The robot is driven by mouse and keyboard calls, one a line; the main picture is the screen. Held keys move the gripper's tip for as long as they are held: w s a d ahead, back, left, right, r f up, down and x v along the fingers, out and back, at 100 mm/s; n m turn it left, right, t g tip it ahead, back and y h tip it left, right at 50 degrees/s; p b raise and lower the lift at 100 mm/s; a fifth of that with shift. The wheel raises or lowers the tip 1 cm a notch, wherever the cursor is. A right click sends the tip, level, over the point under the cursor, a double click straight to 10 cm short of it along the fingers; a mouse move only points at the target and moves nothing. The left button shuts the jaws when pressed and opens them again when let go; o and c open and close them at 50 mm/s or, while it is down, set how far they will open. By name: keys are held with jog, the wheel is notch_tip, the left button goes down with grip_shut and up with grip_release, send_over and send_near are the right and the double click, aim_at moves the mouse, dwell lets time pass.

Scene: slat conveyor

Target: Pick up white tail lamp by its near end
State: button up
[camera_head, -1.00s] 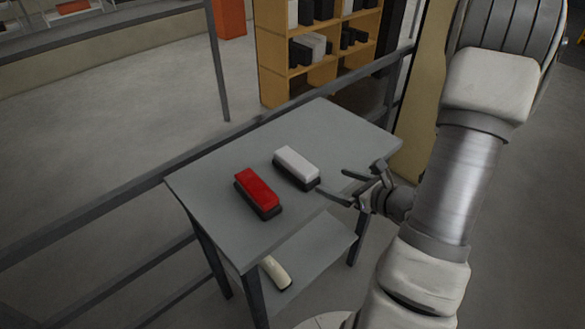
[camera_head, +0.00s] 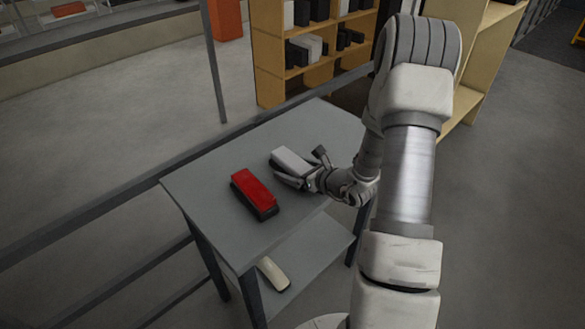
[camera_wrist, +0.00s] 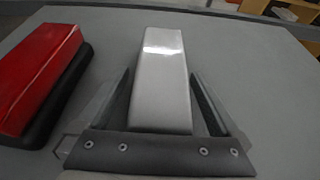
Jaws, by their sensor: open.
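The white tail lamp (camera_head: 291,161) lies on the grey table, with its near end toward my gripper. It also shows in the wrist view (camera_wrist: 162,85), lengthwise between the two fingers. My gripper (camera_head: 299,168) is open, with one finger on each side of the lamp's near part. In the wrist view my gripper (camera_wrist: 160,95) shows a gap between the left finger and the lamp, and the right finger is close beside it. Whether either finger touches is hard to tell. The lamp's dark base is mostly hidden.
A red tail lamp (camera_head: 253,193) on a black base lies to the left, close to the left finger in the wrist view (camera_wrist: 40,75). The grey table (camera_head: 215,180) has free room at the back. A pale object (camera_head: 273,273) lies on its lower shelf. A rail runs behind.

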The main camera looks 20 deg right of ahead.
jog(key=shift+w+a+f, duration=0.1)
jog(key=shift+w+f, duration=0.1)
jog(key=shift+w, duration=0.1)
jog(key=shift+c, duration=0.3)
jog(key=c, duration=1.4)
jog(key=shift+r, duration=0.1)
jog(key=shift+c, duration=0.5)
jog(key=shift+r, duration=0.1)
